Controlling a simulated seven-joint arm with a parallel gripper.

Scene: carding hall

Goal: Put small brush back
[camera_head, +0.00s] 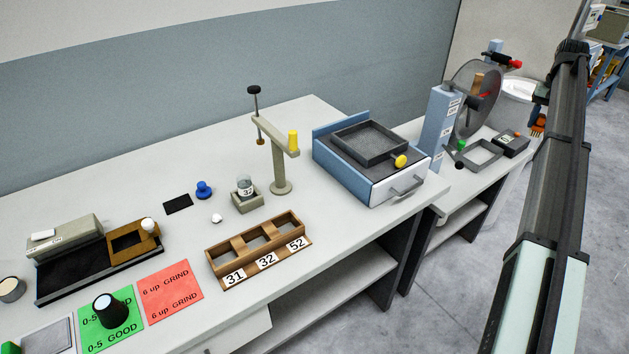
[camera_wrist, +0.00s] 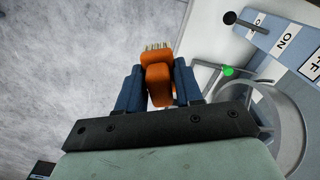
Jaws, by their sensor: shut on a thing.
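The small brush (camera_wrist: 158,75) has an orange body and pale bristles (camera_wrist: 157,46). In the wrist view it sits between the two blue fingers of my gripper (camera_wrist: 158,84), which is shut on it. The bristles point away from the wrist, with grey floor around and a white bench edge beside them. In the head view the orange brush (camera_head: 538,124) shows at the far right, beside my arm and past the far bench. My gripper is mostly hidden there behind my arm. I cannot tell which place belongs to the brush.
A blue labelled post (camera_head: 439,127) and a clear round guard (camera_head: 477,98) stand on the far bench, close to my gripper. A grey frame tray (camera_head: 484,154) and a dark box (camera_head: 510,144) are there too. A blue drawer unit (camera_head: 345,174) stands on the near bench.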

